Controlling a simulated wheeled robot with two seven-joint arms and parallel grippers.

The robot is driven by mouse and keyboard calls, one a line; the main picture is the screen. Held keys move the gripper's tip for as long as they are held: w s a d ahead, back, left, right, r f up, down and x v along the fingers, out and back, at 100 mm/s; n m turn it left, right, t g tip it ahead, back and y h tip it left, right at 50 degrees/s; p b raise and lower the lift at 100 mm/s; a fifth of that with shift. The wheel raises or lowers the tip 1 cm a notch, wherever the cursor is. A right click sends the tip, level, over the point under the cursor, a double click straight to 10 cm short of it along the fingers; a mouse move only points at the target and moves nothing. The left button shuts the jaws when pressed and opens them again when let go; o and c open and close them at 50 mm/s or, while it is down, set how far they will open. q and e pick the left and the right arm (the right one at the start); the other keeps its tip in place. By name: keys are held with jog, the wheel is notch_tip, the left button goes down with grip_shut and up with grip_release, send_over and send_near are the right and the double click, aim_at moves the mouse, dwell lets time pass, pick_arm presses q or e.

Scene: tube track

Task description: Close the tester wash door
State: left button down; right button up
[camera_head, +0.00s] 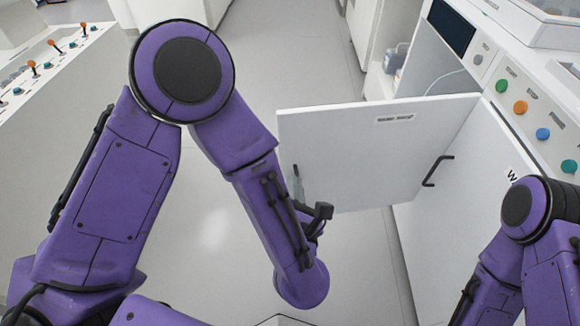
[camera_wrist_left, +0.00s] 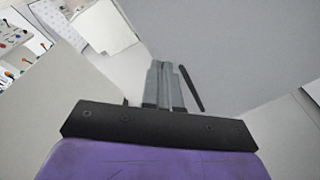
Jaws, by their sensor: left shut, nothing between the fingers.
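The tester wash door (camera_head: 370,145) is a white panel with a small label near its top. It stands swung out wide from the machine front at the right, with the compartment behind it open. My left gripper (camera_head: 297,178) shows as grey fingers at the door's free left edge. In the left wrist view the fingers (camera_wrist_left: 164,84) are shut and empty, in front of a broad grey surface that is probably the door. A thin dark bar (camera_wrist_left: 191,88) lies just right of the fingertips, perhaps a handle. I cannot tell whether the fingers touch the door. My right gripper is out of view.
The machine's control panel (camera_head: 540,115) has several coloured buttons. A black handle (camera_head: 436,171) is on the cabinet front below. Bottles (camera_head: 396,60) stand in a recess beyond. A console with orange-tipped levers (camera_head: 55,60) is at far left. The floor between is clear.

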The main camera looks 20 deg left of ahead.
pick_arm(q)
notch_tip(320, 180, up, 2)
jog(key=s+d+n+y+b, duration=0.2)
jog(key=n, duration=0.7)
send_near(287, 133)
jog(key=x, duration=0.7)
jog(key=shift+f, duration=0.15)
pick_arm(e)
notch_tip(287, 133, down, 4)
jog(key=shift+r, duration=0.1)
